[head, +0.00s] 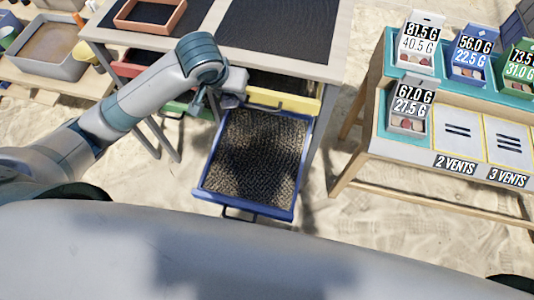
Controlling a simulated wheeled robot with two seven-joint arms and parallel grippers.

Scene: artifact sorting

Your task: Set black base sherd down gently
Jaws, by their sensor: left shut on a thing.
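My left arm reaches in from the left, and its gripper (199,105) is shut near the front of the table, by the upper left corner of the blue drawer (199,176). The black base sherd that it holds is too small and too hidden to make out. The blue drawer is pulled out and lined with dark, rough matting. I see no separate sherd lying on the matting. My right gripper is out of view.
The table's yellow drawer (290,101) is slightly open above the blue one. A stand (352,170) with labelled boxes and vent cards is at right. Sand lies between.

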